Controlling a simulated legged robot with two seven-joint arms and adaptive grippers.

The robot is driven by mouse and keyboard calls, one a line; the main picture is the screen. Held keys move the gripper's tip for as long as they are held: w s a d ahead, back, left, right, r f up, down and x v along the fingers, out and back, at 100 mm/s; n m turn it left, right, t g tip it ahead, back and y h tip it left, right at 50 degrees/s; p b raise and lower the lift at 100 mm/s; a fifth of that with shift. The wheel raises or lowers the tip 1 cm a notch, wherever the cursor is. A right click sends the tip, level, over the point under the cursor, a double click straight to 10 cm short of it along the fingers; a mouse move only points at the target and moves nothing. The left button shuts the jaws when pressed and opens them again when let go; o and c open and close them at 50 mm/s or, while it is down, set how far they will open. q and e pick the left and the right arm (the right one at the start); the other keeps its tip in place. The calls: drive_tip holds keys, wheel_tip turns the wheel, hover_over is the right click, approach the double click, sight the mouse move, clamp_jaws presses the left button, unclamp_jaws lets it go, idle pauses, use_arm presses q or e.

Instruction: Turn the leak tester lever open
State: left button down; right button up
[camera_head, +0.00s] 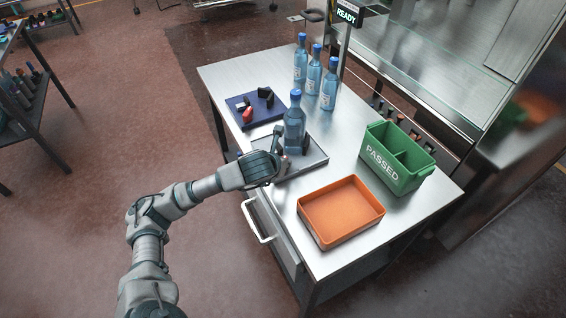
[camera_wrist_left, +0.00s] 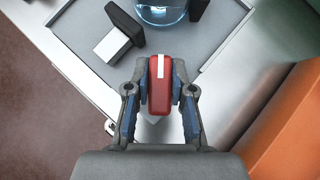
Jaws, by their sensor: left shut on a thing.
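The leak tester's grey plate (camera_head: 315,152) lies on the metal bench, with a blue-capped bottle (camera_head: 294,125) upright on it between dark holders. The bottle's lower end also shows in the left wrist view (camera_wrist_left: 162,14). My left gripper (camera_head: 281,165) is at the plate's front left edge. In the left wrist view its fingers (camera_wrist_left: 160,88) are shut on a red handle with a white stripe (camera_wrist_left: 160,75), which looks like the lever. The handle's lower end and mount are hidden. A white block with a black end (camera_wrist_left: 112,44) sits on the plate near the handle. My right gripper is not in view.
An orange tray (camera_head: 340,238) and a green PASSED bin (camera_head: 378,152) stand to the right. Several bottles (camera_head: 314,76) stand at the back below a READY display (camera_head: 346,15). A blue mat (camera_head: 238,103) holds small red and black parts. An open drawer (camera_head: 272,232) is at the front.

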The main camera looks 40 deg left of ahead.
use_arm(q)
drive_tip(key=shift+f+n+y, duration=0.15)
drive_tip(key=shift+n+y, duration=0.25)
drive_tip(key=shift+n, duration=0.2)
drive_tip(key=c, duration=1.2)
unclamp_jaws()
drive_tip(key=shift+o, duration=1)
drive_tip(key=shift+s, duration=0.1)
drive_tip(key=shift+s+r, duration=0.1)
drive_tip(key=shift+r, duration=0.15)
drive_tip(key=v, duration=1.1)
drive_tip(key=shift+r, duration=0.2)
